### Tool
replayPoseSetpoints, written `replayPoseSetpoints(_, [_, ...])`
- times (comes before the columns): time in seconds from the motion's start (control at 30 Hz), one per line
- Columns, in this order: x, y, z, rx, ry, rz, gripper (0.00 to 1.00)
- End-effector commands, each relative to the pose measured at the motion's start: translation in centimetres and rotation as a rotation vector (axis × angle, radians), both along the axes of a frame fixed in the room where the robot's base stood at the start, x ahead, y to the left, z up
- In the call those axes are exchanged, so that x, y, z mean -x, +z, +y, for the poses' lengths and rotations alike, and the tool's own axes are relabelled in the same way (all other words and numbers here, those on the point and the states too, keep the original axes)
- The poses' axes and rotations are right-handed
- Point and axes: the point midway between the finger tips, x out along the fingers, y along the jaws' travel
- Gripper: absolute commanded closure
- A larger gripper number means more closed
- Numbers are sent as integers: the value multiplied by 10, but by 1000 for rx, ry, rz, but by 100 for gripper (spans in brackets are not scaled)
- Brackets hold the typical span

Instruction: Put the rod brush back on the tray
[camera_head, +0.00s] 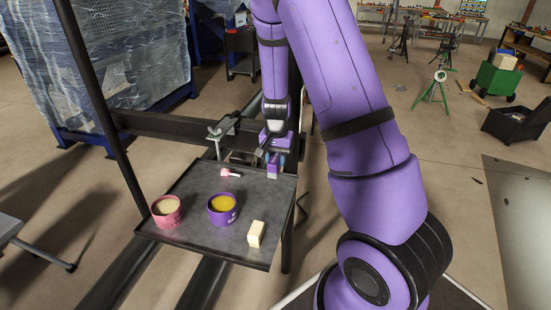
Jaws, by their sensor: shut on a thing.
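The dark tray (190,243) stands at centre left. My gripper (274,160) points down over its far right corner, partly hidden by its own wrist. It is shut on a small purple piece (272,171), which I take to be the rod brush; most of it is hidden. I cannot tell whether it touches the tray. A pink-headed tool with a pale handle (229,173) lies near the tray's back edge, to the left of my gripper.
A pink tub (167,216), a purple tub with yellow contents (222,210) and a cream block (256,233) stand on the tray. A dark post (105,110) rises beside its left edge. A metal clamp-like fitting (221,130) sits behind it. The tray's middle-right surface is bare.

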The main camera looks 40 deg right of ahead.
Motion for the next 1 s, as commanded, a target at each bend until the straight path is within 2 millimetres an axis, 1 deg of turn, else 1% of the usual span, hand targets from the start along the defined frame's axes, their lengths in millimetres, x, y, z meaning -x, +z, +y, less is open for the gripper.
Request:
replayPoseSetpoints(0.4, [1, -41, 0, -1, -3, 3, 83])
replayPoseSetpoints(0.6, [1, -56, 0, 0, -1, 3, 83])
replayPoseSetpoints(0.8, [0, -63, 0, 0, 0, 1, 83])
replayPoseSetpoints(1.0, [0, -63, 0, 0, -1, 1, 83])
